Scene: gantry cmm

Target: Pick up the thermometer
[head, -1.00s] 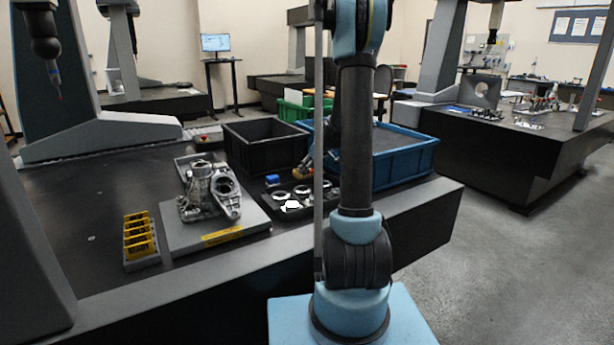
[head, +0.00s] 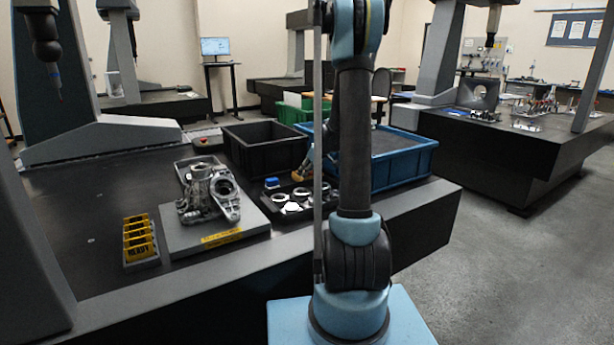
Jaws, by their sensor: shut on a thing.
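I cannot make out a thermometer in the head view. My upright arm (head: 354,140) stands in front of the right part of the worktable and covers part of the scene. My gripper does not show clearly; it seems to be hidden behind the arm. A small tan and teal shape (head: 301,173) shows just left of the arm, near the back of a dark tray (head: 258,216). I cannot tell what it is, or whether anything is held.
The tray holds metal rings and a blue block (head: 271,183). A black bin (head: 240,160) and a blue bin (head: 412,160) stand behind it. A metal casting (head: 205,195) sits on a grey plate (head: 185,243), beside a yellow rack (head: 139,240).

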